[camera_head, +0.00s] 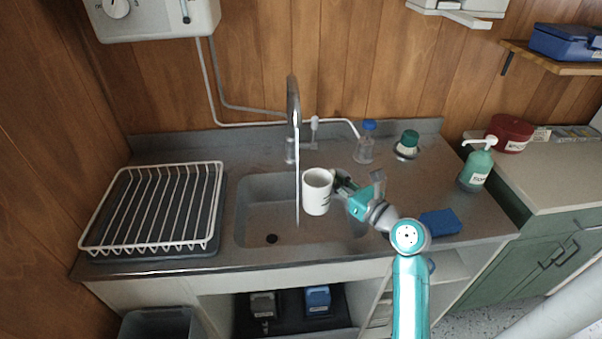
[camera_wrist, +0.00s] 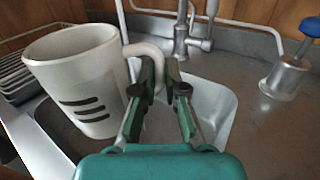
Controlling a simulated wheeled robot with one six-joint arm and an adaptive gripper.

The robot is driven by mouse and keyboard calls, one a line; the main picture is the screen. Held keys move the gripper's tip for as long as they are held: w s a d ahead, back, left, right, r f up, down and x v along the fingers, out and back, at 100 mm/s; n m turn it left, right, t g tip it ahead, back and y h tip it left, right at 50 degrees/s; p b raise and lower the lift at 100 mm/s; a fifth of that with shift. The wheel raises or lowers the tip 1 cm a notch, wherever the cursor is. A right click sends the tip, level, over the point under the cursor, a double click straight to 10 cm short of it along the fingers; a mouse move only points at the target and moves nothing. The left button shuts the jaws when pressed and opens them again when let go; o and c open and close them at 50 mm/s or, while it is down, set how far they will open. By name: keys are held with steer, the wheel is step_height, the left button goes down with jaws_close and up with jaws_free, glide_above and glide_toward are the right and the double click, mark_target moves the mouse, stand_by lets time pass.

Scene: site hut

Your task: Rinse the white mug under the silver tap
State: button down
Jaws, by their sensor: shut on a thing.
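The white mug (camera_head: 317,194) is held over the sink (camera_head: 268,232), about upright with its opening up and dark marks on its side. My gripper (camera_head: 341,183) is shut on its handle, seen in the wrist view (camera_wrist: 158,78) with the mug (camera_wrist: 85,85) to the left of the fingers. The silver tap (camera_head: 293,95) arches over the sink. A thin pale stream of water falls from its spout into the basin. The mug is just right of the stream in the head view, with a small gap showing. The inside of the mug is mostly hidden.
A white dish rack (camera_head: 152,247) stands left of the sink. A clear bottle with a blue cap (camera_head: 366,143), a green-topped item (camera_head: 407,144), a green pump bottle (camera_head: 477,164) and a blue sponge (camera_head: 441,222) are to the right. The worktop right of the sink is partly clear.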

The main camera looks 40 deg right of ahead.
steer(key=s+r, duration=0.1)
steer(key=s, duration=0.1)
steer(key=s+r, duration=0.2)
steer(key=shift+a+r, duration=0.15)
steer(key=shift+a, duration=0.25)
steer(key=shift+s, duration=0.1)
stand_by(0.7)
